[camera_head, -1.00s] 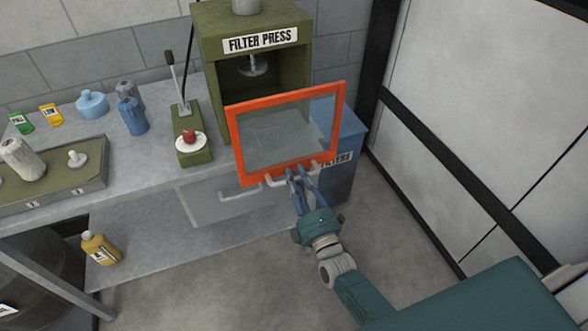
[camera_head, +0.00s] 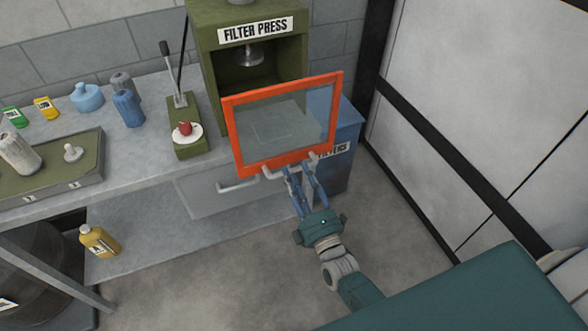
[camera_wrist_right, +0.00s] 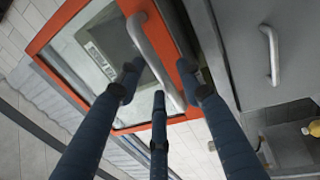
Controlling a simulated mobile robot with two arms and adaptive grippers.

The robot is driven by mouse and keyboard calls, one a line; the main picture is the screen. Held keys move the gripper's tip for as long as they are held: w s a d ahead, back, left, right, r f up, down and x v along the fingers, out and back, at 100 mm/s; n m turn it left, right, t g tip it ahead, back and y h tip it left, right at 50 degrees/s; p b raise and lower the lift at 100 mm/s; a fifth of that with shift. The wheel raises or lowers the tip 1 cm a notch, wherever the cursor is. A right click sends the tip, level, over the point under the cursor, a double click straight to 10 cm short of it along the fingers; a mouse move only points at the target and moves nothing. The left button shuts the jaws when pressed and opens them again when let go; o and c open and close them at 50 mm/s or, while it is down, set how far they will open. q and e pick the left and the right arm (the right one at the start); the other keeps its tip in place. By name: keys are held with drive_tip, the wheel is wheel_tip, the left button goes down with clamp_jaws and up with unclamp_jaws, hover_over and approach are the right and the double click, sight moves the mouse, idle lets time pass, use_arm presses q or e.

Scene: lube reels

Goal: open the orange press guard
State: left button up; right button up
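The orange press guard (camera_head: 231,135), an orange frame with a clear pane, stands swung out from the green filter press (camera_head: 206,65), whose dark opening shows above and behind it. Its pale handle (camera_head: 268,174) is on the lower edge. My right gripper (camera_head: 299,168) is at this handle with its fingers spread. In the right wrist view, the handle (camera_wrist_right: 154,52) runs between my right gripper's fingers (camera_wrist_right: 160,82), which stand apart and do not visibly clamp it. The guard frame (camera_wrist_right: 187,78) lies just behind them. My left gripper is not in view.
A lever box with a red button (camera_head: 185,128) stands left of the press on the bench. A drawer handle (camera_head: 238,186) is below the guard. A blue filters bin (camera_head: 340,160) is behind it at right. The floor in front is free.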

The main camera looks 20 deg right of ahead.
drive_tip(key=s+f, duration=0.1)
drive_tip(key=s, duration=0.8)
drive_tip(key=shift+d+f, duration=0.15)
drive_tip(key=shift+f, duration=0.2)
drive_tip(key=shift+s, duration=0.1)
drive_tip(key=s+a+f+m+g+b, duration=0.1)
drive_tip(key=s+f+m+g, duration=0.25)
drive_tip(key=f, duration=0.85)
drive_tip(key=s+f+m+g+b, duration=0.1)
drive_tip(key=s+f+m+g, duration=0.3)
drive_tip(key=f, duration=0.8)
drive_tip(key=s+a+f+m+g+b, duration=0.1)
drive_tip(key=s+f+g+b, duration=0.15)
drive_tip(key=s+f, duration=0.6)
drive_tip(key=s+d+f+m+g, duration=0.2)
drive_tip(key=s+f+m+g, duration=0.1)
drive_tip(key=s+f, duration=0.6)
drive_tip(key=s+d+f+m+g+b, duration=0.1)
drive_tip(key=s+d+f+m+g, duration=0.2)
drive_tip(key=s+f+g, duration=0.3)
drive_tip(key=s+f+m, duration=0.1)
drive_tip(key=s+f, duration=0.3)
drive_tip(key=s, duration=0.4)
drive_tip(key=shift+h, duration=0.3)
